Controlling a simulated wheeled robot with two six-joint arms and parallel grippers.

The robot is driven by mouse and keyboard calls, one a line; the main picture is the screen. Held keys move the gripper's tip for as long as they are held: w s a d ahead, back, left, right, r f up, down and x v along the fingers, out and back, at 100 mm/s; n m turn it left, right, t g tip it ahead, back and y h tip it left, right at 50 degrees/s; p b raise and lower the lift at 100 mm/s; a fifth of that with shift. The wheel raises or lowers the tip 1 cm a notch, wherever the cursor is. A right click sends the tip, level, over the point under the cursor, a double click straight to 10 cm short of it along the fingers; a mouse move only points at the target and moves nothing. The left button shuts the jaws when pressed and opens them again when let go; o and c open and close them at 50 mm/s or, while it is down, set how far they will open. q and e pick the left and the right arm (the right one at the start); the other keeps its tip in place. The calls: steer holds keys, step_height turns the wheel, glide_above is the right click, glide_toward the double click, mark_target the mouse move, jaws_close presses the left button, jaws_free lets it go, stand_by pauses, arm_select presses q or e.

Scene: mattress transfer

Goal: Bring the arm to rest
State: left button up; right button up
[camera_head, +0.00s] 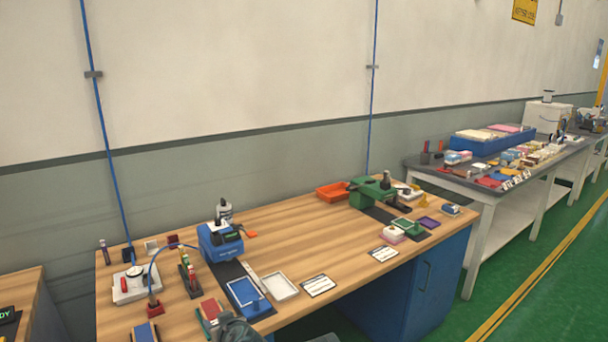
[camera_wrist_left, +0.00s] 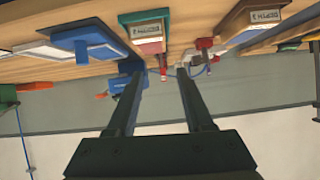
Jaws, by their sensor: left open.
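My left gripper (camera_head: 237,330) shows as a dark grey shape at the bottom edge of the head view, in front of the wooden workbench (camera_head: 330,250); most of the arm is out of the picture. In the left wrist view, which is upside down, its two long dark fingers (camera_wrist_left: 157,68) are spread apart with nothing between them. Beyond the fingertips are a blue tray (camera_wrist_left: 85,38), a block with a white label (camera_wrist_left: 148,30) and the bench top. My right gripper is not in view.
A blue device (camera_head: 220,240), a blue-framed tray (camera_head: 247,294), a white tray (camera_head: 280,286) and red-topped blocks (camera_head: 210,310) crowd the bench near my gripper. A green machine (camera_head: 372,190) and orange bin (camera_head: 332,190) stand farther back. A grey table (camera_head: 480,178) holds many items.

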arm_select(q)
steer(key=s+d+f+m+g+h+p, duration=0.1)
steer(key=s+d+m+g+h+p, duration=0.1)
steer(key=s+d+m+g, duration=0.3)
steer(key=s+d+f+m+g+h+p, duration=0.2)
steer(key=s+d+m+g+p, duration=0.3)
steer(key=s+d, duration=0.6)
steer(key=shift+s+f+h, duration=0.25)
steer(key=shift+s+h, duration=0.55)
steer(key=shift+s, duration=0.25)
